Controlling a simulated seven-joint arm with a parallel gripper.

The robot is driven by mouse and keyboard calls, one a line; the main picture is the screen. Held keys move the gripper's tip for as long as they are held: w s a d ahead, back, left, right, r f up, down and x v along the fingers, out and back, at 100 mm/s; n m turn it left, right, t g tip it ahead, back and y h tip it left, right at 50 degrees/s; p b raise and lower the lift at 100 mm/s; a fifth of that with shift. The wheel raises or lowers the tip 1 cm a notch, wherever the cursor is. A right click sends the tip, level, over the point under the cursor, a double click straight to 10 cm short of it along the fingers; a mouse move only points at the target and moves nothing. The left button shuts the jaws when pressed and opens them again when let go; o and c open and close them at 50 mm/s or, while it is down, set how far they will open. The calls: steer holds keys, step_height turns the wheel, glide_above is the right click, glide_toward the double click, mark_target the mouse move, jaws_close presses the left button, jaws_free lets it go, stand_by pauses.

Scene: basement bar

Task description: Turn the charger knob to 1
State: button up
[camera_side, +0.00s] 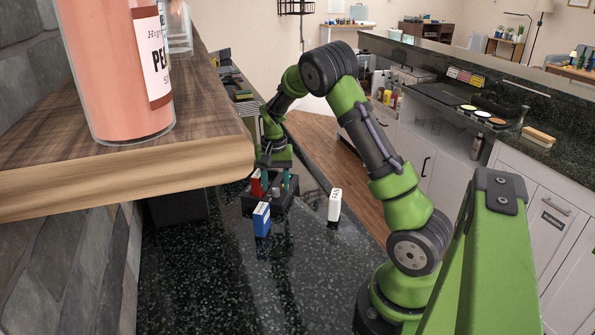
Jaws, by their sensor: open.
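A dark charger box (286,204) sits on the black speckled counter below the wooden shelf. A small grey rounded part on it, which looks like the knob (276,194), shows at its top; its setting is too small to read. My gripper (276,182) points down right over the charger, with its teal-tipped fingers apart on either side of the knob. It is open, and I cannot tell whether a finger touches the knob. A red block (256,184) stands at the charger's left side, close to the left finger.
A blue block with a white label (262,219) stands just in front of the charger. A white block marked FAN (335,205) stands to its right. The wooden shelf (120,165) with a pink jar (110,70) overhangs at left. The front counter (235,285) is clear.

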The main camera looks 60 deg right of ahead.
mark_target(276, 188)
step_height(276, 188, up, 16)
steer(key=shift+f, duration=0.2)
